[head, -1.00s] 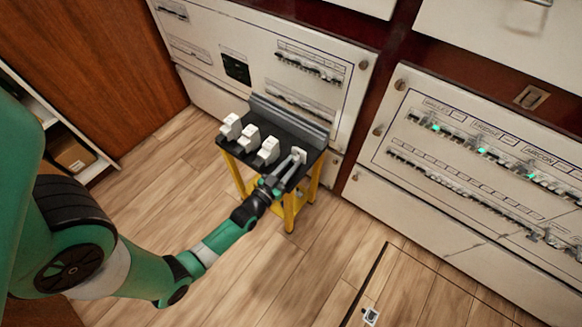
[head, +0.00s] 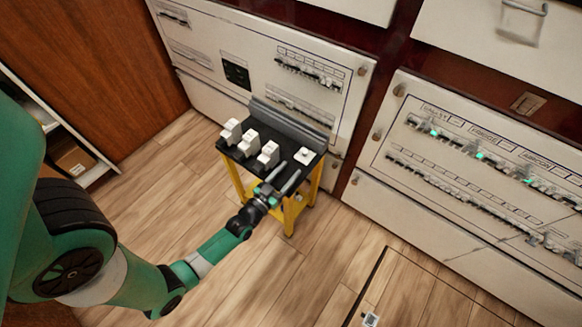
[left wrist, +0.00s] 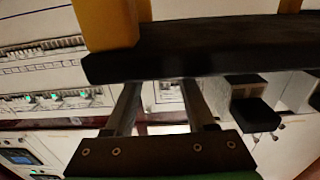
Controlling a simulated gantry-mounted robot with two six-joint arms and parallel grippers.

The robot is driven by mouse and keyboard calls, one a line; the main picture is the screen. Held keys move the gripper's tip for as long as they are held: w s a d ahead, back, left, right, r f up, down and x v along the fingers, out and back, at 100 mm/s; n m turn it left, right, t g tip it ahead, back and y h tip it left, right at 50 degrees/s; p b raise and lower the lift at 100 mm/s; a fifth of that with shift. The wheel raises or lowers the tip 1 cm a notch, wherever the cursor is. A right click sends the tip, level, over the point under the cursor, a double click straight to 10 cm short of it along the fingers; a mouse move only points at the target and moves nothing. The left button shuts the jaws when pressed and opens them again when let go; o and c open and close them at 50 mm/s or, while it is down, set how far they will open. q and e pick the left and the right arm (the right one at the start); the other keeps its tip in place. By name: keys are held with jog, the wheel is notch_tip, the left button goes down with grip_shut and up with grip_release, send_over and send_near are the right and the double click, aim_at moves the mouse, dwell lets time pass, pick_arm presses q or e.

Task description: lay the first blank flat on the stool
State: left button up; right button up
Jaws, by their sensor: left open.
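The first blank (head: 304,156), a small flat white piece, lies on the black top of the yellow-legged stool (head: 291,140), near its right end. My left gripper (head: 288,172) is open and empty at the stool's near edge, a little short of the blank. In the left wrist view, the open fingers (left wrist: 162,95) reach past the dark edge of the stool top (left wrist: 200,50); a pale shape shows between them, which I cannot identify surely. My right gripper is not in view.
Three white breaker-like blocks (head: 249,143) stand in a row on the stool, left of the blank. A grey rail (head: 290,122) lies along its back edge. White breaker panels (head: 470,170) stand behind and to the right.

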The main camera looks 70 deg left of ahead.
pick_arm(q)
jog(key=p+v, duration=0.1)
jog(key=v, duration=0.9)
jog(key=w+r+m+t+h, duration=0.25)
jog(key=w+r+t, duration=0.25)
jog(key=w+r, duration=1.25)
jog(key=w+d+r+m+t+h, duration=0.1)
jog(key=w+d+r+h, duration=0.15)
jog(key=r, duration=0.65)
jog(key=w+d+r+m+t+h, duration=0.1)
jog(key=w+d+r+t, duration=0.2)
jog(key=r, duration=0.6)
jog(key=s+d+r+m+t+h, duration=0.1)
jog(key=d+r, duration=0.3)
jog(key=r, duration=0.5)
jog(key=s+d+r+m+t+h, duration=0.1)
jog(key=s+d+r+h, duration=0.2)
jog(key=r, duration=0.7)
jog(key=s+d+r+m+t+h, duration=0.1)
jog(key=s+d+r, duration=0.3)
jog(key=r, duration=0.6)
jog(key=shift+d+r+t+h, duration=0.3)
jog(key=shift+d+h, duration=0.4)
jog(key=shift+d, duration=0.5)
